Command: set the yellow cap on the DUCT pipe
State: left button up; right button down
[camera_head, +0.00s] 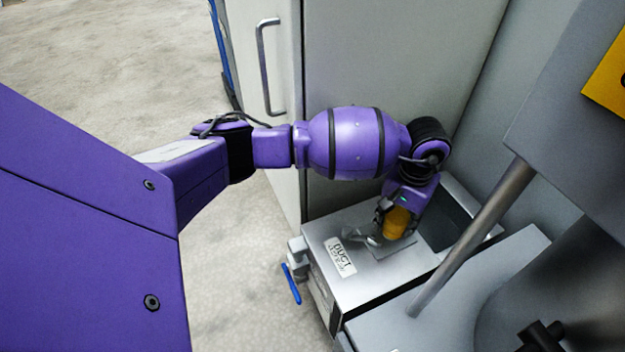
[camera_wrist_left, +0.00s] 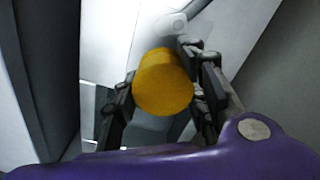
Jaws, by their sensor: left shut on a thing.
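The yellow cap (camera_head: 397,223) is between the fingers of my left gripper (camera_head: 392,215), low over the metal box with the DUCT label (camera_head: 341,257). The left wrist view also shows the cap (camera_wrist_left: 163,84), with the fingers shut on its two sides. A small pale round fitting (camera_wrist_left: 175,23) shows just beyond the cap there; I cannot tell whether it is the DUCT pipe. In the head view the cap and gripper cover part of the box top, and I cannot tell whether the cap touches anything. My right gripper is in neither view.
A tall grey cabinet (camera_head: 390,60) with a bar handle (camera_head: 268,65) stands behind the arm. A slanted metal post (camera_head: 475,240) rises right of the cap. A valve with a blue lever (camera_head: 291,284) sticks out at the box's left. Open floor lies to the left.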

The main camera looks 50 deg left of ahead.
pick_arm(q)
jog(key=shift+w+f+b, duration=0.1)
jog(key=shift+f+b, duration=0.25)
jog(key=shift+f, duration=0.1)
dwell(0.6)
jog(key=shift+f+b, duration=0.35)
jog(key=shift+f, duration=0.05)
dwell(0.4)
jog(key=o, duration=1.2)
notch_tip(320, 180, up, 12)
jog(key=shift+r, duration=0.1)
